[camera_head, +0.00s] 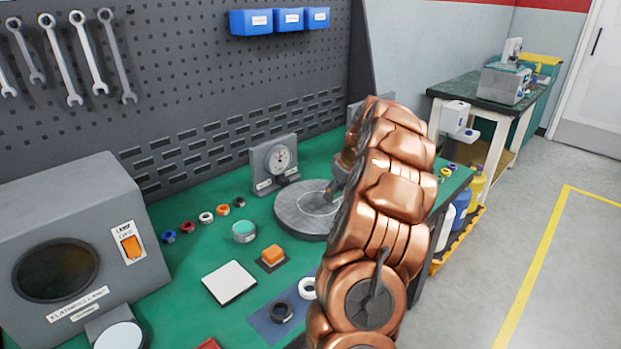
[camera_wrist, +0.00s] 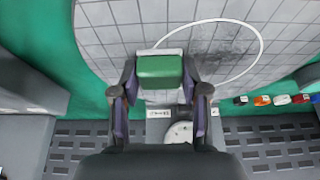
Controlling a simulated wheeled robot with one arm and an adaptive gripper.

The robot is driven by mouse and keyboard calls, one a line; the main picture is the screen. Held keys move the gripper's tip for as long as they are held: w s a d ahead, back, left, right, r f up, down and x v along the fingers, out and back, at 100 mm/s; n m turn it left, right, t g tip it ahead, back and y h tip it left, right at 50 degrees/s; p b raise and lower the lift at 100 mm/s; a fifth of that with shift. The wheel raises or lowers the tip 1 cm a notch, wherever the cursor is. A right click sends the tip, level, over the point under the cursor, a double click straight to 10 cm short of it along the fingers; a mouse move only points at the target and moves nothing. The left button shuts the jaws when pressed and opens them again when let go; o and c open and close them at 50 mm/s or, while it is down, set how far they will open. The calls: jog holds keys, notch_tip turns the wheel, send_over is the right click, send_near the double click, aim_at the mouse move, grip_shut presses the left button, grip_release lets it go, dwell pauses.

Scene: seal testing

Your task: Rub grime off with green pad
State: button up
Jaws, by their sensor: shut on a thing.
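My gripper (camera_wrist: 160,82) is shut on the green pad (camera_wrist: 160,68), which has a pale edge along its far side. The pad is over the round grey plate (camera_wrist: 105,40), whose face has a grid and a white outlined circle. A dark grime smudge (camera_wrist: 222,48) lies inside the circle, to the right of the pad in the wrist view. I cannot tell whether the pad touches the plate. In the head view the plate (camera_head: 292,212) lies on the green bench, and my arm hides part of it and the pad.
A dial gauge (camera_head: 276,165) stands behind the plate. A teal-topped puck (camera_head: 244,231), an orange block (camera_head: 272,255), a white tile (camera_head: 229,283) and several coloured rings (camera_head: 206,217) lie to its left. A grey cabinet (camera_head: 75,245) stands at the far left.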

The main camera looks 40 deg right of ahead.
aim_at(306, 210)
jog(key=shift+s+a+f, duration=0.1)
jog(key=shift+s+a, duration=0.2)
jog(key=shift+a, duration=0.25)
jog(key=shift+a+p, duration=0.65)
jog(key=shift+a, duration=3.85)
jog(key=shift+w+a+f+b, duration=0.1)
jog(key=shift+w+a+b, duration=0.05)
jog(key=shift+w+b, duration=0.15)
jog(key=shift+w+d, duration=0.25)
jog(key=shift+w, duration=0.2)
jog(key=shift+s+d+b, duration=0.15)
jog(key=shift+d+b, duration=0.35)
jog(key=shift+d, duration=4.8)
jog(key=shift+r+p, duration=0.75)
jog(key=shift+r, duration=3.6)
jog(key=shift+a, duration=0.1)
